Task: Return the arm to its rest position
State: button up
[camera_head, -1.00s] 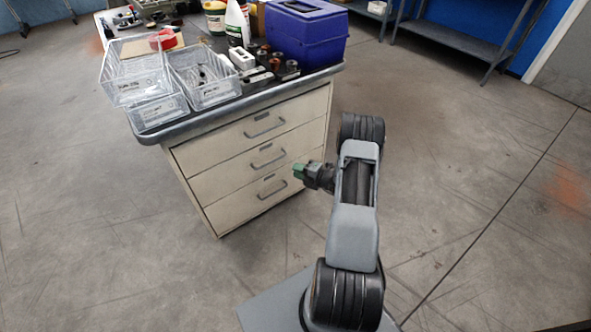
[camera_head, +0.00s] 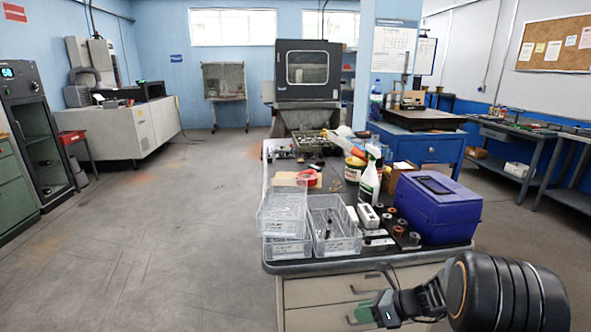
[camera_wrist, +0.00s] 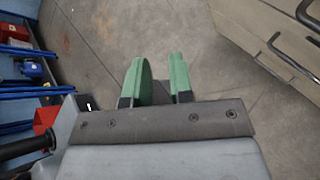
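My arm shows at the lower right in the head view, folded close in front of the bench. My gripper (camera_head: 366,313) points left, beside the drawer fronts and below the bench top. In the wrist view its two green fingers (camera_wrist: 159,82) stand apart with a gap between them. Only bare floor shows between and beyond them, so it is open and empty. Most of my arm's lower links are out of the head view.
The bench (camera_head: 290,268) holds clear bins (camera_head: 284,213), a blue case (camera_head: 432,208), a spray bottle (camera_head: 370,182) and small parts. In the wrist view, drawer handles (camera_wrist: 294,58) are at the upper right. Open floor (camera_head: 150,250) lies left of the bench.

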jog(key=s+a+r+n+h+p, duration=0.1)
jog(key=s+r+n+h+p, duration=0.4)
jog(key=r+n, duration=0.8)
jog(key=s+a+r+n+h+p, duration=0.1)
jog(key=s+r+n+h+p, duration=0.4)
jog(key=s+r+n+p, duration=0.4)
notch_tip(320, 180, up, 6)
jog(key=s+n, duration=0.2)
jog(key=n, duration=0.2)
jog(key=shift+s+a+r+n+p, duration=0.2)
jog(key=shift+n+p, duration=0.1)
jog(key=shift+n, duration=0.1)
